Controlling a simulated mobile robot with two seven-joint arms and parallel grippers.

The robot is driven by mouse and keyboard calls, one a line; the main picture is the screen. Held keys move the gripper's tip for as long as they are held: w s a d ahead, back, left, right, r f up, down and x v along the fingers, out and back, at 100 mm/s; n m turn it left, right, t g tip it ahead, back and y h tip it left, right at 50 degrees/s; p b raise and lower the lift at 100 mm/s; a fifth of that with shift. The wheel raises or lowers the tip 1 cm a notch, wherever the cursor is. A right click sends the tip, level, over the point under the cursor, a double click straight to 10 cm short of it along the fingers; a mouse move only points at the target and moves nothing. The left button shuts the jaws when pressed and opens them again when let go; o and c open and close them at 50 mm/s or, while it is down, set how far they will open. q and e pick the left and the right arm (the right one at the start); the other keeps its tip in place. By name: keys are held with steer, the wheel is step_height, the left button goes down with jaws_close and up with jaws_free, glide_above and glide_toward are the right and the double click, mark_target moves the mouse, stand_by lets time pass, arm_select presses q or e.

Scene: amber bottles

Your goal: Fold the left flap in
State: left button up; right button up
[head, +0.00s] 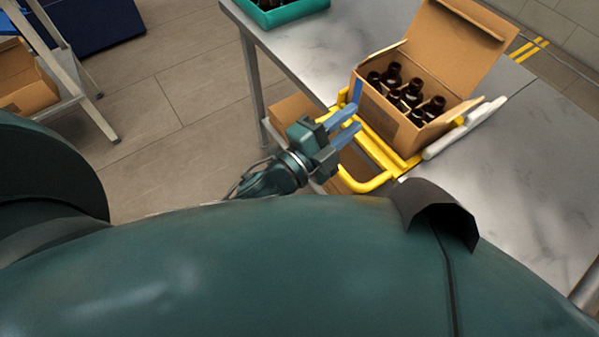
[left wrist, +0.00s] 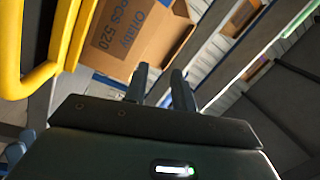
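An open cardboard box (head: 392,118) with several amber bottles (head: 412,93) in it stands on the metal table. Its large back flap (head: 462,42) stands up and leans away. A narrow flap (head: 386,54) shows along its left side, sticking up at the rim. My left gripper (head: 357,108) is open and empty, its blue fingers just left of the box's near left corner. In the left wrist view the two fingers (left wrist: 158,86) are apart with nothing between them. My right gripper is not in view.
A yellow tubular frame (head: 371,184) runs beside and below the box, close to my left gripper; it also shows in the left wrist view (left wrist: 40,78). A white bar (head: 463,128) lies right of the box. A green crate (head: 288,12) stands at the table's far end. The right tabletop is clear.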

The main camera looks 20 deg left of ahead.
mark_target(379, 54)
arm_select(q)
steer(key=s+a+f+n+g+y, duration=0.3)
steer(key=s+a+f+n+y, duration=0.2)
steer(key=f+n, duration=0.6)
steer(key=shift+s+a+f+n+g+p, duration=0.35)
steer(key=shift+s+a+p, duration=0.1)
steer(key=shift+s+a, duration=0.25)
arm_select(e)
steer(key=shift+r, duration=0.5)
